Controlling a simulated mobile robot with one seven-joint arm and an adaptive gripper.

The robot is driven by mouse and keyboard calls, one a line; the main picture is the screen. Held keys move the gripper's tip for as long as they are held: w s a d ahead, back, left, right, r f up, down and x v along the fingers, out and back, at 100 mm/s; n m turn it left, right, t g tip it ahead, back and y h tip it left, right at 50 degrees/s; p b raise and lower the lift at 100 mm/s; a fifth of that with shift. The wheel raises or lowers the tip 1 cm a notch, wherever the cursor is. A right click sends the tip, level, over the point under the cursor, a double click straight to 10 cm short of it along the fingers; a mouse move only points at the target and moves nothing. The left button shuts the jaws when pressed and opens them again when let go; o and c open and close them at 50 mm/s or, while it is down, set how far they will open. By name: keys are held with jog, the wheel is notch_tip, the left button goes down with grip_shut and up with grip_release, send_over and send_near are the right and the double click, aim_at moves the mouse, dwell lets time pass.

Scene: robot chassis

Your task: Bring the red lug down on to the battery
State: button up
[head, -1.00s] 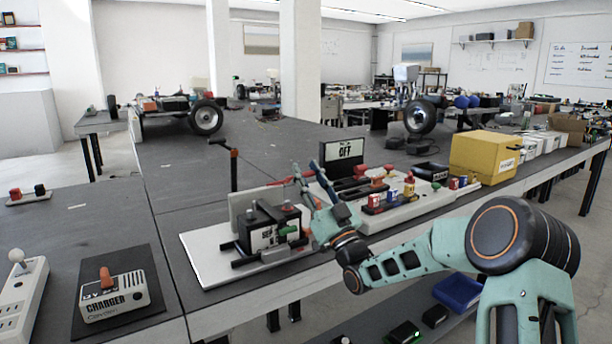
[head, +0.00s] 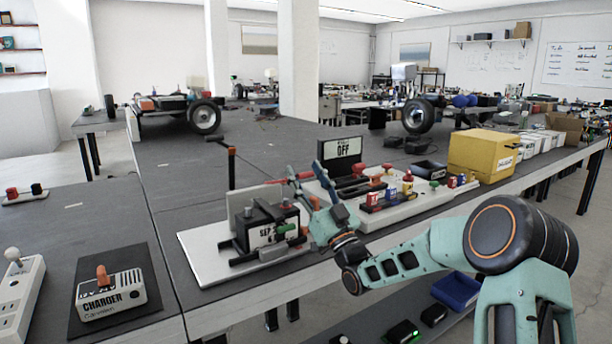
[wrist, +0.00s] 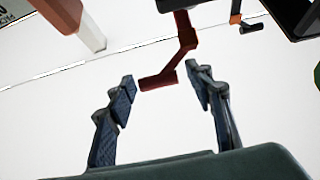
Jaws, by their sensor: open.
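The battery (head: 262,233) is a dark box with a white label, standing on a pale board on the bench in the head view. A red bar, seemingly the red lug (head: 303,176), shows behind my gripper's fingers above and beyond the battery. In the wrist view the dark red, bent lug (wrist: 186,40) reaches down, with its crosswise end between the two fingertips in the picture. My gripper (head: 306,188) is open, its blue-grey fingers apart on either side in the wrist view (wrist: 162,84). I see no clear contact, and the depth gap cannot be told.
A grey upright plate (head: 250,197) stands behind the battery. A charger (head: 110,296) lies at the left.

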jog(key=v, duration=1.2)
jog(key=shift+c, duration=0.7)
